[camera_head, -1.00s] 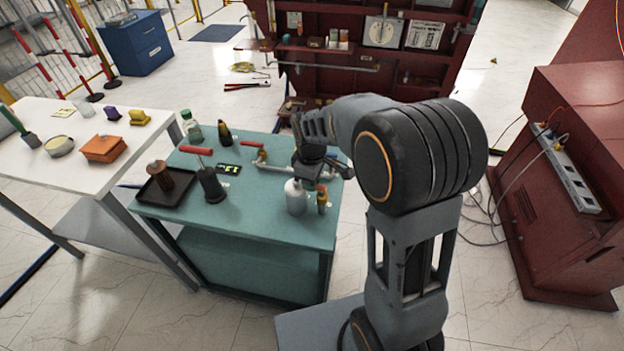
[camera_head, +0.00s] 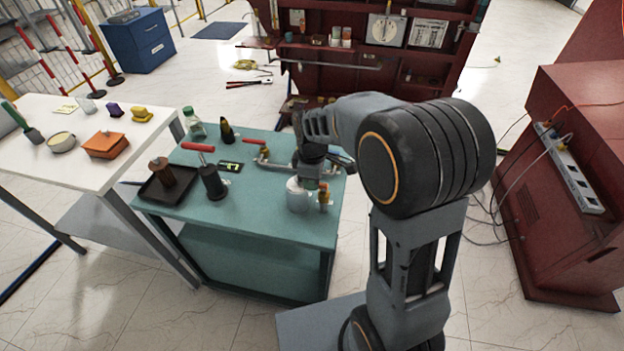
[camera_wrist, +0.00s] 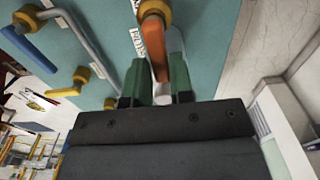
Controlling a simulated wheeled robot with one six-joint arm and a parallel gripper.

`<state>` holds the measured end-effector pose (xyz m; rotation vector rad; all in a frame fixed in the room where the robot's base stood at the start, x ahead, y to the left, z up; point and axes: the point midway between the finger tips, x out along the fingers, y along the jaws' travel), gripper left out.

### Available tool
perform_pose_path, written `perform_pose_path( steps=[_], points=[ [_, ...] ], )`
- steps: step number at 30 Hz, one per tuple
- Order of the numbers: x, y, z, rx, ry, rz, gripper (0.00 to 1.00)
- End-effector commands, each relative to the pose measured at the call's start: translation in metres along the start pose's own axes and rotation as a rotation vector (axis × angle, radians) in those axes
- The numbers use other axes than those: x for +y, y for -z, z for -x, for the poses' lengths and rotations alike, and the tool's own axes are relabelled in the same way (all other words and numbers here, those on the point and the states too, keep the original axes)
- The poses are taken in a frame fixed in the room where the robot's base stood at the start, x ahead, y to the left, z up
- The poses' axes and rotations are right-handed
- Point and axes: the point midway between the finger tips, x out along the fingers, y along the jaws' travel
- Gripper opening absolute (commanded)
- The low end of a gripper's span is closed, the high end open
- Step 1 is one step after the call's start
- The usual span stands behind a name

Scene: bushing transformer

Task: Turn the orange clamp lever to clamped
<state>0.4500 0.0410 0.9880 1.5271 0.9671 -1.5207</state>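In the wrist view the orange clamp lever (camera_wrist: 154,48) hangs down from a yellow-brown round knob (camera_wrist: 156,10) above the teal surface (camera_wrist: 112,35). The lever's lower end lies between the two green fingers of my gripper (camera_wrist: 162,82). The fingers stand apart by little more than the lever's width. I cannot tell whether they touch it.
A grey pipe (camera_wrist: 80,35) with a blue lever (camera_wrist: 30,52) is to the left in the wrist view.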

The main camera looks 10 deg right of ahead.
Motion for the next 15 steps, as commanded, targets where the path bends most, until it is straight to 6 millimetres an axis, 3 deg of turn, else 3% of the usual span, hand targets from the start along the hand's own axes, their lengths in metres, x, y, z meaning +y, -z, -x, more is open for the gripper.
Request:
perform_pose_path(
  steps=[6,15],
  points=[
    [-0.0003,-0.0005,-0.0004,-0.001,0.002,-0.002,0.43],
    [-0.0001,-0.0006,0.0024,-0.001,0.001,-0.003,0.43]
  ],
)
